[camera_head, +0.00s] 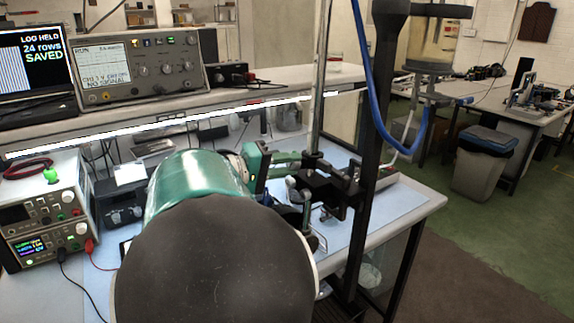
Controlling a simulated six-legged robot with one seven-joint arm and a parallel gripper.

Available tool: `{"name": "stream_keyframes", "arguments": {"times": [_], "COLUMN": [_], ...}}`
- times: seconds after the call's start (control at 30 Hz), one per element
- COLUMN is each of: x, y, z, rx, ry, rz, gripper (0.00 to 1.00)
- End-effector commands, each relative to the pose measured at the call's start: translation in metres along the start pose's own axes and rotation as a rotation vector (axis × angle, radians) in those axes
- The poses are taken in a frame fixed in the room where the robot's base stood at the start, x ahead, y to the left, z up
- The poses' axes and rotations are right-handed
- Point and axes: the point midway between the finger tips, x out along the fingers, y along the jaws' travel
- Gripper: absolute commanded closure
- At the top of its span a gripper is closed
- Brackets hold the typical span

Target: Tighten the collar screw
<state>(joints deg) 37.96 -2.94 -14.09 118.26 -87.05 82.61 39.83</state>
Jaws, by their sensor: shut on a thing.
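A black clamp collar (322,184) sits on the upright metal rod (321,75) beside a thick black post. A small silver knob (291,183) shows at its left side. My gripper (292,163), at the end of my green arm, is at the collar's left side and shut on the collar screw. The screw is mostly hidden by the jaws, so its seating cannot be seen. A clear cylinder (430,42) with dark end caps is held high at the right. A blue hose (366,60) runs down beside the post and another part curves below the cylinder.
An oscilloscope (141,67) and a laptop (36,72) reading "LOG HELD 24 rows SAVED" stand on the shelf (240,108). Power supplies (45,225) with leads stand at the left. The blue bench mat (395,205) is partly clear. A grey bin (484,165) stands at the right.

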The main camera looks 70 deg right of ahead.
Motion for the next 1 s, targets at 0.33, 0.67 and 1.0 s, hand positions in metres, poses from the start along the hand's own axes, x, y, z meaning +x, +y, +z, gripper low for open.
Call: {"name": "stream_keyframes", "arguments": {"times": [0.33,0.67,1.0], "x": [-0.0030,-0.0030,-0.0034], "y": [-0.0008,-0.0002,0.0001], "z": [-0.0011,-0.0010,-0.0013], "rx": [0.324,0.637,0.924], "ry": [0.005,0.005,0.006], "rz": [-0.033,-0.063,-0.090], "gripper": [0.98,0.98,0.98]}}
